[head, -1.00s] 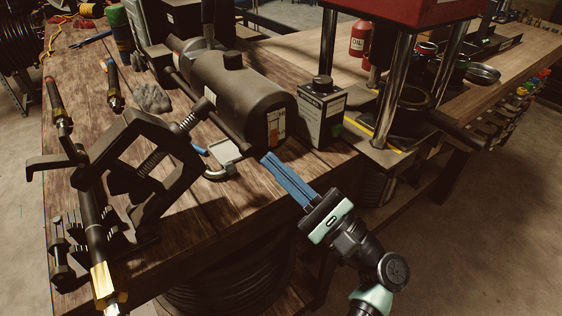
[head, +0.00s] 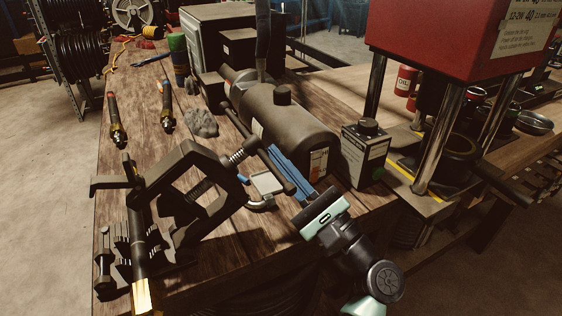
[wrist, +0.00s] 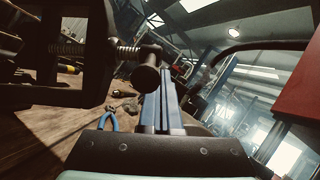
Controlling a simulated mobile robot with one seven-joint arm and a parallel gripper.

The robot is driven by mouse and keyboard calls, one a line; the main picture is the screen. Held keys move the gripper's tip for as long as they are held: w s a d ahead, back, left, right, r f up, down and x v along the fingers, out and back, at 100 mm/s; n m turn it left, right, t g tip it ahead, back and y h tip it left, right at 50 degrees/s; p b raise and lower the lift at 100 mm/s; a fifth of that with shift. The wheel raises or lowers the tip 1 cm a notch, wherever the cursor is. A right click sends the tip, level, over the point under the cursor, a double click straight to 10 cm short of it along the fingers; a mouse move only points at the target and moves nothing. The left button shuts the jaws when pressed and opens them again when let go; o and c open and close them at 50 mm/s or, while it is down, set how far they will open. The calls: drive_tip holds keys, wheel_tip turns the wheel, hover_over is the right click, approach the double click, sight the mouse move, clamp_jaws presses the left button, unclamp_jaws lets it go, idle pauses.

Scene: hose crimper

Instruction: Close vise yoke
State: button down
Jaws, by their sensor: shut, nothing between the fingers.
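The black vise (head: 182,232) stands at the left of the bench in the head view. Its angular yoke frame (head: 222,208) leans up to the right, with a threaded screw (head: 240,156) at its upper corner. A long bar handle (head: 251,141) crosses the screw's end. In the wrist view the screw (wrist: 128,53) and the handle's rounded end (wrist: 146,78) are just left of my fingers. My gripper (head: 273,151) is shut and empty, its blue fingers beside the handle's lower end; I cannot tell whether they touch. The fingers also show in the wrist view (wrist: 170,72).
A dark cylinder (head: 285,125) lies behind my fingers. A boxy can (head: 364,155) and the red press (head: 458,38) stand to the right. A grey-faced piece with a curved bar (head: 266,184) lies by the yoke. Two hose ends (head: 168,108) and blue pliers (wrist: 107,122) lie on the bench.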

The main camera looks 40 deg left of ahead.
drive_tip(key=shift+r, duration=0.1)
drive_tip(key=shift+s+a+r+n+g+p, duration=0.2)
drive_tip(key=shift+s+r+n+g+p, duration=0.1)
drive_tip(key=shift+s+r+n, duration=0.15)
drive_tip(key=shift+s+a+r+n+g+p, duration=0.15)
drive_tip(key=shift+s+r+n+g+p, duration=0.15)
drive_tip(key=shift+r+n, duration=0.25)
drive_tip(key=s+a+r+n+g+h+p, duration=0.1)
drive_tip(key=s+a+r+n+p, duration=0.1)
drive_tip(key=s, duration=0.4)
drive_tip(key=s+a+r+n+g+h+p, duration=0.1)
drive_tip(key=s+a+r+n+h+p, duration=0.1)
drive_tip(key=s+n, duration=0.4)
drive_tip(key=s+a+r+n+g+h+p, duration=0.2)
drive_tip(key=s+a+n+p, duration=0.1)
drive_tip(key=s+n+p, duration=0.1)
drive_tip(key=shift+s+a+r+p, duration=0.25)
drive_tip(key=shift+s+p, duration=0.2)
drive_tip(key=shift+s, duration=0.55)
drive_tip(key=shift+n, duration=0.3)
